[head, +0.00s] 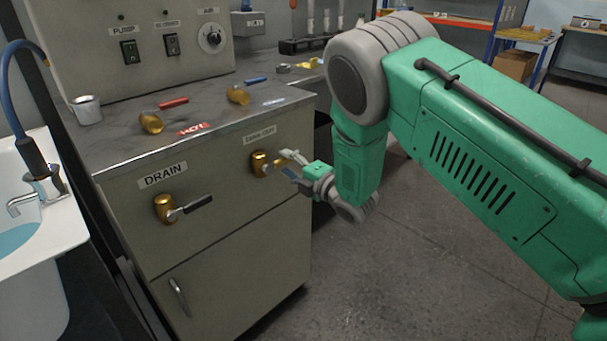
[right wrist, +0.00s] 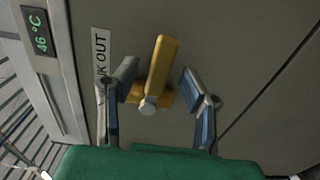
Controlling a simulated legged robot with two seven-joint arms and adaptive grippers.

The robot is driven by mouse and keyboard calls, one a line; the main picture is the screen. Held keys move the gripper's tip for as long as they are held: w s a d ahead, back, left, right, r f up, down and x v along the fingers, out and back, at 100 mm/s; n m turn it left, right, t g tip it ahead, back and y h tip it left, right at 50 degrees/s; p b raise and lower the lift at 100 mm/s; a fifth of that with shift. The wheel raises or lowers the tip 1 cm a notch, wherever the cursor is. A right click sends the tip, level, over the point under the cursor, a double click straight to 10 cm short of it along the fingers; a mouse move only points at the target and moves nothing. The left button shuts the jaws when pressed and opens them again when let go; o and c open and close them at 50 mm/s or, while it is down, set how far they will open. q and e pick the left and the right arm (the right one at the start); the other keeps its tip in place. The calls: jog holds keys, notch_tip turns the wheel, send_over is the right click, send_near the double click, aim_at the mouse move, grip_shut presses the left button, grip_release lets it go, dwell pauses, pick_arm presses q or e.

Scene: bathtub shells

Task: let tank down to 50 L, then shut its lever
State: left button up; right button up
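The outlet valve (head: 258,163) is brass, with a yellow lever, on the front of the grey cabinet. The label above it is small in the head view; in the right wrist view it reads "...NK OUT", partly hidden by a finger. My right gripper (head: 290,165) is in front of this valve. In the right wrist view the yellow lever (right wrist: 161,66) stands between the two spread fingers of my right gripper (right wrist: 158,82), with gaps on both sides. No litre reading is legible. My left gripper is not in view.
The DRAIN valve (head: 165,208) with a black handle is lower left on the cabinet (head: 225,245). Red and blue levers and a metal cup (head: 87,109) are on its top. A white basin (head: 50,232) holding water stands left. A display (right wrist: 40,32) reads 46 °C. Floor is clear at right.

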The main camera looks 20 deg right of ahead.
jog(key=v, duration=1)
jog(key=shift+s, duration=0.1)
